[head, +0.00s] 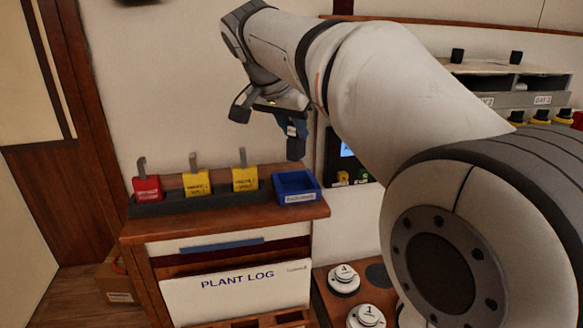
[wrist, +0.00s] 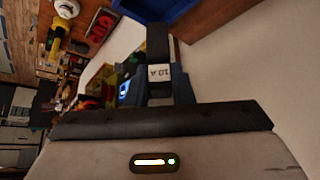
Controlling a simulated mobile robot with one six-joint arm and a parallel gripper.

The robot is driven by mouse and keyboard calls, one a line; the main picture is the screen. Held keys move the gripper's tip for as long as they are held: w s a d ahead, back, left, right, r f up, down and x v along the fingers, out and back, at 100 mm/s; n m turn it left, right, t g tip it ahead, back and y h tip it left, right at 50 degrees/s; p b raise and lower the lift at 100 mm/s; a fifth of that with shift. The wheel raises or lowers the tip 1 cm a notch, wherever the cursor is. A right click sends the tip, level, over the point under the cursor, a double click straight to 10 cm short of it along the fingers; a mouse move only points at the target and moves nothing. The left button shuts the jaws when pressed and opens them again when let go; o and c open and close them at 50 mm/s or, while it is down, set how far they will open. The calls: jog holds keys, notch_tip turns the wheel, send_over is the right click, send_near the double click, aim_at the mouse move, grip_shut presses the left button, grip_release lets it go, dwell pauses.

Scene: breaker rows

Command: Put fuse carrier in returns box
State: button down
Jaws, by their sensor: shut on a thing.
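The fuse carrier (head: 291,128) is a small blue piece with a white label. It hangs in my gripper (head: 270,122), which is shut on it, in the air above the shelf. In the wrist view the carrier's label (wrist: 161,75) reads "10 A", with a dark upright part beside it. The returns box (head: 297,187) is a small open blue bin with a white label, at the right end of the shelf. The gripper and carrier appear above it in the head view; the exact gap cannot be told. A blue bin edge (wrist: 158,12) shows at the top of the wrist view.
A dark rack (head: 165,208) left of the bin holds a red lockout tag (head: 147,189) and two yellow tags (head: 196,183). A plant log board (head: 235,287) is below. White round knobs (head: 344,279) are lower right. A wall panel stands behind my arm.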

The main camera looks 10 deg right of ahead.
aim_at(291, 156)
jog(key=shift+f+p, duration=0.35)
jog(key=shift+f, duration=3.25)
jog(key=shift+s+f, duration=0.1)
jog(key=shift+f, duration=0.1)
jog(key=c, duration=1.3)
grip_release()
jog(key=shift+o, duration=0.2)
jog(key=shift+r, duration=0.15)
